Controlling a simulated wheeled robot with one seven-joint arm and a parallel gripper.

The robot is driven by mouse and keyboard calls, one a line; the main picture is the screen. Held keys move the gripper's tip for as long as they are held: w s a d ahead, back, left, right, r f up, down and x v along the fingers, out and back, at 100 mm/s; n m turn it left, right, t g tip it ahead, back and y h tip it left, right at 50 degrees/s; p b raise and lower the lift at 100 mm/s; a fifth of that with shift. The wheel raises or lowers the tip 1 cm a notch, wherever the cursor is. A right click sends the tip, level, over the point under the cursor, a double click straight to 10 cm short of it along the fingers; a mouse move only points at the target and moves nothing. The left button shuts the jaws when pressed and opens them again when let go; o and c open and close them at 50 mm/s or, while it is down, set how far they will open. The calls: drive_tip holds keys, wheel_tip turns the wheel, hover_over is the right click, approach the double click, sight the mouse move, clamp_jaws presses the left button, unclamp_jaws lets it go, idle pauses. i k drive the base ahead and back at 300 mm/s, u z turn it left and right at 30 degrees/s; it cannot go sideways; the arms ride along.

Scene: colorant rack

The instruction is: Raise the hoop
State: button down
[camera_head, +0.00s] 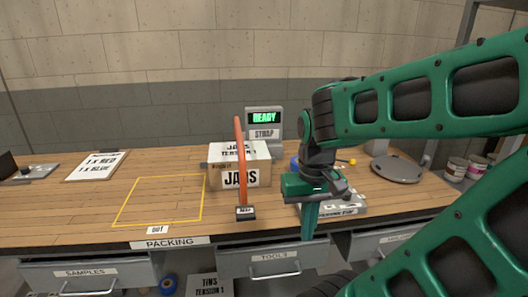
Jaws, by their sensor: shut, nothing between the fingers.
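The hoop (240,160) is a thin orange ring seen nearly edge-on. It stands upright, leaning slightly, with its lower end at a small black labelled block (245,213) near the front of the bench. My gripper (309,232) is to the right of the hoop and apart from it, with its green fingers pointing down near the bench's front edge. The fingers are shut and empty.
A cardboard box marked JARS (225,178) stands behind the hoop. A READY screen (264,118) is at the back. A grey round plate (398,168) lies to the right. The yellow-outlined area (160,203) on the left is clear. Drawers (274,262) are below the bench.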

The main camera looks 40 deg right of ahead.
sight(245, 212)
drive_tip(key=u, duration=0.85)
drive_tip(key=k, duration=1.4)
drive_tip(key=z, duration=0.75)
drive_tip(key=i, duration=0.5)
drive_tip(key=u, duration=0.05)
